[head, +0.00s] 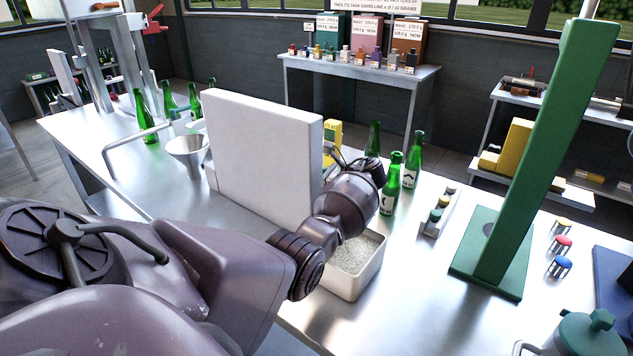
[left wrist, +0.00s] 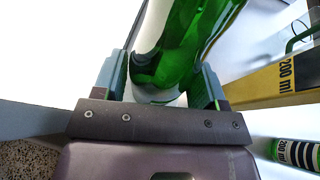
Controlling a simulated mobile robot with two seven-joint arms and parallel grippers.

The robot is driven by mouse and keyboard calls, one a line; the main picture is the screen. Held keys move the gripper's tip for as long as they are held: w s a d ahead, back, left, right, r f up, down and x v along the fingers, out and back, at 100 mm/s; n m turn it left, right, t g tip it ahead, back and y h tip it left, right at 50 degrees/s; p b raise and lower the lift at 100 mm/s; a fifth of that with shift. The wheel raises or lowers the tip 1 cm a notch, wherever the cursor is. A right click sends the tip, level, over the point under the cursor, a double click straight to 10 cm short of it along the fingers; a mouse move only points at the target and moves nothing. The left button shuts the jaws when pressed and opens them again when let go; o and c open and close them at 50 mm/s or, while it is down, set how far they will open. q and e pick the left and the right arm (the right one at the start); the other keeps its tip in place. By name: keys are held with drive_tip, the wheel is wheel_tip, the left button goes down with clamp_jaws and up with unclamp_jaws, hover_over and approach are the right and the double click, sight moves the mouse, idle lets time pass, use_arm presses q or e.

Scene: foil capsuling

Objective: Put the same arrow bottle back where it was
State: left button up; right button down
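My left arm crosses the head view from the lower left, and its wrist hides most of the gripper (head: 338,157). In the left wrist view the two fingers of my left gripper (left wrist: 163,85) stand close on both sides of a green glass bottle (left wrist: 185,45), which fills the space between them. A dark mark and a pale area show low on it. In the head view a dark green bottle (head: 373,139) shows upright just behind my wrist, its lower part hidden. Two green bottles with dark-marked white labels stand to its right, one nearer (head: 390,187), one farther (head: 413,160). My right gripper is not in view.
A white upright panel (head: 262,155) stands left of my wrist, with a yellow box (head: 332,135) behind it. A pale tub of granules (head: 357,262) lies below my wrist. A green post (head: 545,150) stands right. Several green bottles (head: 141,115) stand beyond a metal funnel (head: 188,150).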

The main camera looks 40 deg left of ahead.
use_arm(q)
drive_tip(key=shift+o, duration=1.4)
drive_tip(key=shift+r, duration=0.1)
drive_tip(key=v, duration=1.2)
drive_tip(key=shift+s, duration=0.1)
